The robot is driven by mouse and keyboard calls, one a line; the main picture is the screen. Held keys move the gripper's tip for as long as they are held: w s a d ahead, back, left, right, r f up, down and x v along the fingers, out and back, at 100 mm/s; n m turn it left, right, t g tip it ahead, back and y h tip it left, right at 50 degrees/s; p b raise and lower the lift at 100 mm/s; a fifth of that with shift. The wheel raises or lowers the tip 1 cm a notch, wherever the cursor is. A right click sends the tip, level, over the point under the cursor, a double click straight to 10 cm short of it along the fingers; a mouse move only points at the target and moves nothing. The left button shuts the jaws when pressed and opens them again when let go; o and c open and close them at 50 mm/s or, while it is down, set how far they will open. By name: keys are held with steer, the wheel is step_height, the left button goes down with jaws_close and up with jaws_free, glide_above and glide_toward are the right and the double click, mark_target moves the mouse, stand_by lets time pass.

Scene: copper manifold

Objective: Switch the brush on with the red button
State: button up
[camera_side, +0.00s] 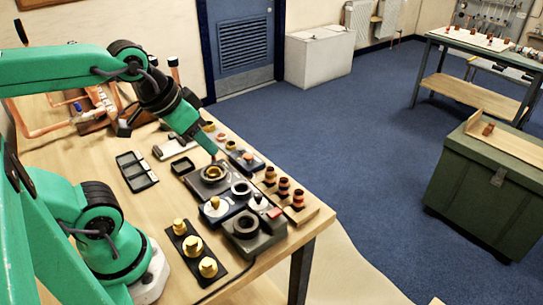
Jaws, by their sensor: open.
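A small red button (274,212) shows on the dark grey machine near the table's front right edge. This machine (262,240) has a dark round opening (245,225) on its top, left of the button; I cannot make out brush bristles in it. My gripper (213,152) points down, behind and left of the button and apart from it. It is open, with nothing visible between its fingers. Its tip is just above and behind a grey block with a brass ring (214,174).
A dark tray with brass fittings (192,245) lies left of the machine. Several copper-and-black parts (284,187) stand on a wooden strip at the right edge. A black compartment tray (136,170) lies farther left. Copper pipework (100,100) stands at the back left.

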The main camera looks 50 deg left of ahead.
steer(key=shift+w, duration=0.1)
jaws_close()
steer(key=w+d+f+n+g, duration=0.2)
steer(key=w+d+n+g, duration=0.3)
steer(key=w+d+n, duration=0.5)
steer(key=shift+n+g, duration=0.3)
steer(key=shift+n, duration=3.7)
steer(key=shift+w+f, duration=0.1)
